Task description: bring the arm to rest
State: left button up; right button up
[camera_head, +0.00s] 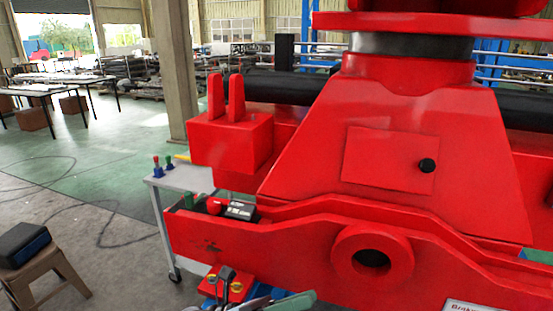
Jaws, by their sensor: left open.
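My left gripper (255,298) is at the bottom edge of the head view, below the front beam of the red crane stand (300,235). Only a small part of it shows, in dark and grey pieces, and the rest is cut off by the frame. It is open, and I see nothing held in it. I cannot tell how far it is from the red metal. My right gripper is out of view.
A grey wheeled cart (183,180) stands behind the stand's left end. A stool (45,272) with a dark case (22,245) is at left. Cables cross the open floor (110,215).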

pick_arm(q)
jog(key=s+a+f+n+t+y+p, duration=0.1)
jog(key=s+a+f+n+t+y, duration=0.1)
jog(key=a+f+n+t+y, duration=0.95)
jog(key=s+a+f+n+t+y+p, duration=0.15)
jog(key=f+n+t+y, duration=0.35)
jog(key=n, duration=1.3)
jog(key=s+a+f+n+g+y, duration=0.2)
jog(key=s+a+f+n+g, duration=0.2)
jog(key=s+f, duration=0.4)
jog(key=s+a+f+n+g+y, duration=0.2)
jog(key=s+a+f+n+g, duration=0.3)
jog(key=s, duration=0.8)
notch_tip(320, 180, down, 3)
jog(key=a+n, duration=0.1)
jog(key=n, duration=0.2)
jog(key=shift+s+a+f, duration=0.15)
jog(key=shift+s+a, duration=0.1)
jog(key=shift+a, duration=0.05)
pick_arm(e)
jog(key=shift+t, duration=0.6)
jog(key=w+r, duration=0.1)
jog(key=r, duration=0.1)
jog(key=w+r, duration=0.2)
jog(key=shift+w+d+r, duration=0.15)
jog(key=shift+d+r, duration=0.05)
